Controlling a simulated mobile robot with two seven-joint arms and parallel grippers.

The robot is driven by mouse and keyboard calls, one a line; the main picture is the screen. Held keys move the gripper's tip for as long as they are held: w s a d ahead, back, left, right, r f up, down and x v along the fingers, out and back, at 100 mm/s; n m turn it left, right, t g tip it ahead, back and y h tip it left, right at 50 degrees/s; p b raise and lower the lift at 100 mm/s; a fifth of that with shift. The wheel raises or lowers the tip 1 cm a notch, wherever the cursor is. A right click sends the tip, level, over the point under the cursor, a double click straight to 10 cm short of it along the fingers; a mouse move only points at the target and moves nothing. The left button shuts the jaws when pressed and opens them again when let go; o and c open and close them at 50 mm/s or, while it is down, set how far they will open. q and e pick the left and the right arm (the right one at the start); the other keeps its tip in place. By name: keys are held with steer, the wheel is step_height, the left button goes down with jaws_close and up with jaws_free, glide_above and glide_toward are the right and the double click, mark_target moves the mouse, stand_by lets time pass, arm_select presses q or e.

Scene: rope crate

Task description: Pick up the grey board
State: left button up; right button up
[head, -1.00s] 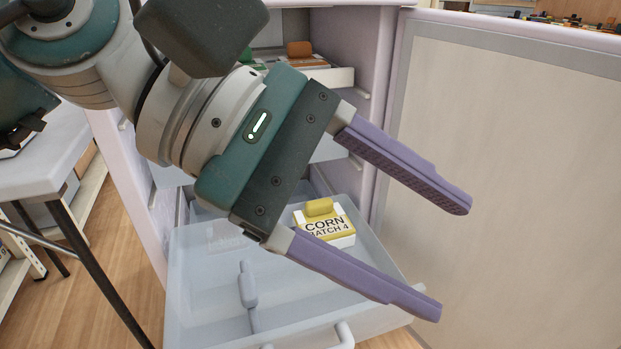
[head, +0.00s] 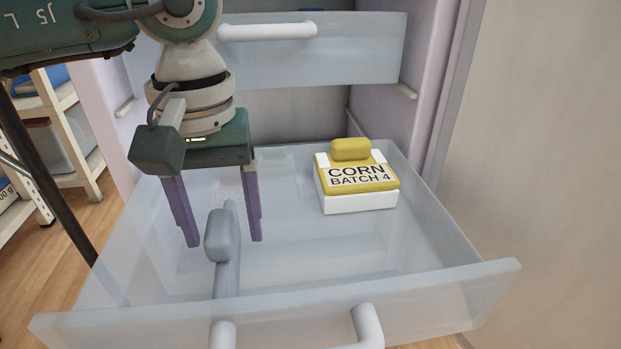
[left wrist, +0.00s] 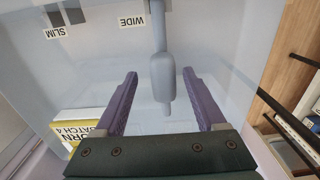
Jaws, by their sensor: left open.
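The grey board (head: 228,272) stands edge-on in the open translucent drawer, with a rounded grey grip (head: 222,236) on it. It also shows in the left wrist view (left wrist: 159,35), with its grip (left wrist: 162,78) in the middle. My left gripper (head: 224,243) is open and empty and points down over the drawer. Its two purple fingers are on either side of the grip in the left wrist view, with gaps on both sides. I cannot tell whether the fingertips are level with the grip. My right gripper is not in view.
The drawer (head: 440,290) also holds a yellow-topped box (head: 357,180) labelled CORN BATCH 4, to the right of the board. Another drawer (head: 340,62) hangs above. Labels WIDE (left wrist: 132,20) and SLIM (left wrist: 55,33) show in the left wrist view. The drawer's right front is clear.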

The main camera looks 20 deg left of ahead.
arm_select(q)
steer(key=f+b, duration=0.2)
steer(key=f, duration=0.1)
steer(key=f+b, duration=0.1)
steer(key=f, duration=0.1)
steer(key=shift+a+f, duration=0.2)
steer(key=shift+a, duration=0.05)
steer(key=shift+r, duration=0.1)
steer(key=shift+c, duration=0.5)
jaws_close()
